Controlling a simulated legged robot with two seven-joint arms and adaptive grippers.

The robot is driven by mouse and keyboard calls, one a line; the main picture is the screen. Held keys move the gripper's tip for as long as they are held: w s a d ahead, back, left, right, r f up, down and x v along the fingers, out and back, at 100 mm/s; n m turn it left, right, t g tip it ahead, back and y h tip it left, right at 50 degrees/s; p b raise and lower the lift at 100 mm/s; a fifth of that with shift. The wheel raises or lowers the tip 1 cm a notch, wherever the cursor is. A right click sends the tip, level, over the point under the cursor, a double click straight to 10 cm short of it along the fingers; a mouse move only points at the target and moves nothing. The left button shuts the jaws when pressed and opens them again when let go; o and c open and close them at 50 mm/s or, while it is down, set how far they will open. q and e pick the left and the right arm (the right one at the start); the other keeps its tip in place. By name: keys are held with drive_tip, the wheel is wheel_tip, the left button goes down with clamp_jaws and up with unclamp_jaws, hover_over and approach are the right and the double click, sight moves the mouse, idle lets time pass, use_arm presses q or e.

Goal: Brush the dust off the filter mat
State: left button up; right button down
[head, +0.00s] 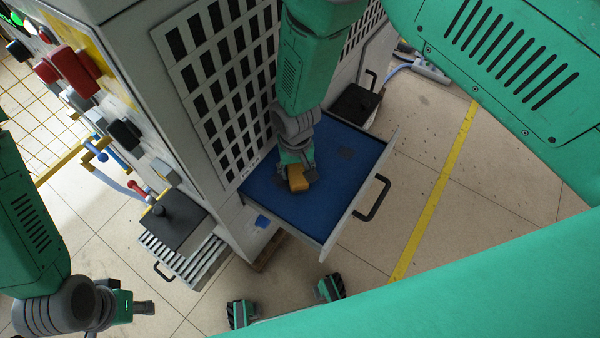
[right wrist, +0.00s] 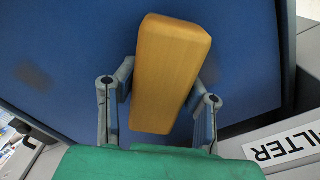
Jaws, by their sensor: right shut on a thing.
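The blue filter mat (head: 325,205) lies in a pulled-out drawer (head: 345,222) of the cabinet. In the right wrist view the mat (right wrist: 70,40) fills the background, with a dark patch (right wrist: 33,77) at left and a fainter one at right. My right gripper (head: 296,176) is shut on a yellow-brown wooden brush (head: 298,178), seen between its fingers in the right wrist view (right wrist: 170,75). Its bristles are hidden; contact with the mat is unclear. My left gripper (head: 143,308) is away at lower left; its opening is unclear.
The drawer has a black handle (head: 373,198) and a FILTER label (right wrist: 285,147). The slatted cabinet wall (head: 222,85) rises behind the mat. A dark box (head: 355,104) stands beyond the drawer. A grey-topped unit (head: 175,222) stands left. Open floor lies right, with a yellow line (head: 440,185).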

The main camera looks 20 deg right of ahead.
sight(332, 206)
drive_tip(key=shift+w+a+f+b, duration=0.1)
drive_tip(key=shift+w+a+b, duration=0.45)
drive_tip(key=shift+w, duration=0.2)
drive_tip(key=shift+w+a+b, duration=0.35)
drive_tip(key=shift+w+a, duration=0.05)
drive_tip(key=shift+s+a+r+b, duration=0.2)
drive_tip(key=shift+s+a+b, duration=0.25)
drive_tip(key=shift+a+b, duration=0.05)
drive_tip(key=shift+s+a+r, duration=0.1)
drive_tip(key=shift+s+a, duration=0.1)
drive_tip(key=shift+a, duration=0.05)
drive_tip(key=shift+s+d+r+p, duration=0.1)
drive_tip(key=shift+s+d+p, duration=0.5)
drive_tip(key=shift+s, duration=0.15)
drive_tip(key=shift+s+d+p, duration=0.8)
drive_tip(key=shift+s+d, duration=0.4)
drive_tip(key=shift+s, duration=0.15)
drive_tip(key=shift+s+d+f+p, duration=0.15)
drive_tip(key=shift+s+d+p, duration=0.25)
drive_tip(key=shift+s+d, duration=0.25)
drive_tip(key=shift+s+d+f+p, duration=0.15)
drive_tip(key=shift+s+d+p, duration=0.3)
drive_tip(key=shift+s, duration=0.3)
drive_tip(key=shift+s+d+f, duration=0.2)
drive_tip(key=shift+s+d, duration=0.45)
drive_tip(key=shift+s, duration=0.15)
drive_tip(key=shift+s+d+p, duration=0.85)
drive_tip(key=shift+s+d, duration=0.35)
drive_tip(key=shift+s, duration=0.2)
